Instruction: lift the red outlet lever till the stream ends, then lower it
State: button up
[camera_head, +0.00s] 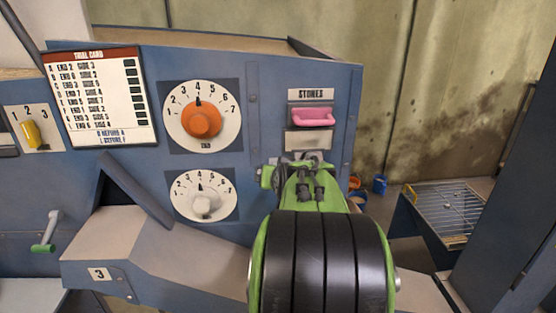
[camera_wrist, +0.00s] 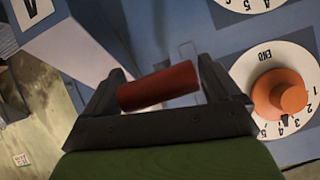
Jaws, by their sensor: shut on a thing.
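The red outlet lever shows in the wrist view as a red cylindrical grip (camera_wrist: 158,86), lying slightly tilted across the picture. My gripper (camera_wrist: 162,80) is shut on it, with one dark finger at each end of the red grip. In the head view my gripper (camera_head: 303,168) is at the blue panel (camera_head: 275,110), just below the pink handle and right of the dials. My arm and gripper hide the red lever there. No stream can be made out in either view.
A pink handle (camera_head: 313,117) under a STONES label sits just above my gripper. An orange dial knob (camera_head: 202,121) and a white dial knob (camera_head: 204,206) are to its left. A grey chute (camera_head: 165,250) juts out below. A wire-topped tray (camera_head: 447,212) stands at right.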

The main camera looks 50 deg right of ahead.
aim_at(275, 160)
jog(key=r+p, duration=0.1)
jog(key=r+g+y+p, duration=0.1)
jog(key=p, duration=0.1)
jog(key=r+g+y+p, duration=0.1)
jog(key=p, duration=0.1)
jog(key=shift+w+d, duration=0.25)
jog(key=shift+w, duration=0.05)
jog(key=shift+r+p, duration=0.1)
jog(key=shift+p, duration=0.3)
jog(key=shift+w+d+r, duration=0.2)
jog(key=shift+d+r, duration=0.1)
jog(key=shift+c, duration=0.4)
jog(key=shift+d, duration=0.15)
jog(key=c, duration=0.5)
jog(key=shift+s+d, duration=0.1)
grip_shut()
jog(key=shift+w+a, duration=0.35)
jog(key=shift+s+d+f, duration=0.1)
jog(key=shift+s, duration=0.05)
